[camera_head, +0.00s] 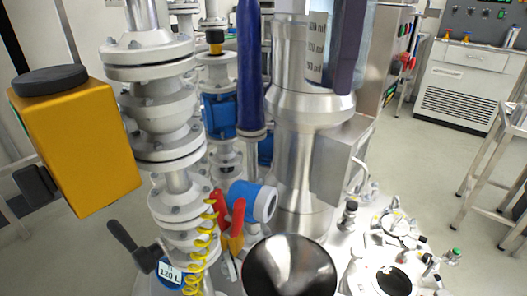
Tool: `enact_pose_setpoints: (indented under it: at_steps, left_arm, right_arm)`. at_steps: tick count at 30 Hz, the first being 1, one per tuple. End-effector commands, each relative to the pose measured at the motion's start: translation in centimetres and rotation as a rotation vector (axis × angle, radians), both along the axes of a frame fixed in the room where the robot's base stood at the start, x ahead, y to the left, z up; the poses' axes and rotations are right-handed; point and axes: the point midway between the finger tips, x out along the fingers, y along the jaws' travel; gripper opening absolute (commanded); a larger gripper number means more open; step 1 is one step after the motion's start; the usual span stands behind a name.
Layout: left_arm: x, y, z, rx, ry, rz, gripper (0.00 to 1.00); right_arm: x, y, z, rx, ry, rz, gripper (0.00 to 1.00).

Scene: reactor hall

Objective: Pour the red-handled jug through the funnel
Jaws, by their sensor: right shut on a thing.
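A clear jug (317,48) with printed ml marks shows at the top, right of centre, cut off by the upper edge. My right gripper (346,62) is there, a dark finger lying across the jug, and it is shut on the jug. The jug's red handle cannot be made out. The funnel (290,268) is a wide, shiny steel cone at the bottom centre, its mouth facing up and its lower edge cut off. The jug appears above the funnel in the picture, apart from it. My left gripper is not in view.
A steel column (300,150) stands behind the funnel. A flanged grey pipe stack (160,105), a yellow box (85,150) and red and yellow handles (237,220) crowd the left. An open round port (393,281) lies right of the funnel.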

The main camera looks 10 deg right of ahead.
Motion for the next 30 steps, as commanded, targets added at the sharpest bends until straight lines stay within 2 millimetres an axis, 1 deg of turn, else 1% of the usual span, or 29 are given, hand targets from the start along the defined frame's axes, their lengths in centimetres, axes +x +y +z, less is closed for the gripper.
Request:
enact_pose_setpoints:
  at_steps: [1,8,14,17,18,20,21,24,27,30]
  left_arm:
    - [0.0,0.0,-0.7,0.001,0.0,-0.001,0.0]
    - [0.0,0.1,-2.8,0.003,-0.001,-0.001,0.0]
    - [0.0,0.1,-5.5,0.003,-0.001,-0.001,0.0]
    - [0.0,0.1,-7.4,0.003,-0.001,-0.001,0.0]
    - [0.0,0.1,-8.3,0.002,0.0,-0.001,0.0]
    - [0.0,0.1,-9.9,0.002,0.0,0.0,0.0]
    - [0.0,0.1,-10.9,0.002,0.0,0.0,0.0]
    - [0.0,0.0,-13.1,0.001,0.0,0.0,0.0]
    - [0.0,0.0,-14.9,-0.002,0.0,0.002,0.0]
    - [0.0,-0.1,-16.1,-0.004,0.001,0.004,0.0]
  right_arm:
    - [0.4,0.0,-1.1,0.001,0.002,0.069,0.0]
    - [2.0,-0.4,-4.8,0.002,0.001,0.444,0.0]
    - [2.9,-0.9,-9.7,0.002,0.002,0.784,0.0]
    - [3.2,-1.2,-13.0,0.003,0.003,0.958,0.0]
    - [3.3,-1.3,-14.6,0.004,0.003,1.03,0.0]
    - [3.4,-1.5,-17.1,0.003,0.003,1.136,0.0]
    - [3.4,-1.6,-18.8,0.004,0.003,1.204,0.0]
    - [3.5,-2.0,-22.6,0.003,0.002,1.352,0.0]
    - [3.4,-2.2,-25.5,0.003,0.002,1.466,0.0]
    - [3.4,-2.4,-27.6,0.002,0.0,1.548,0.0]
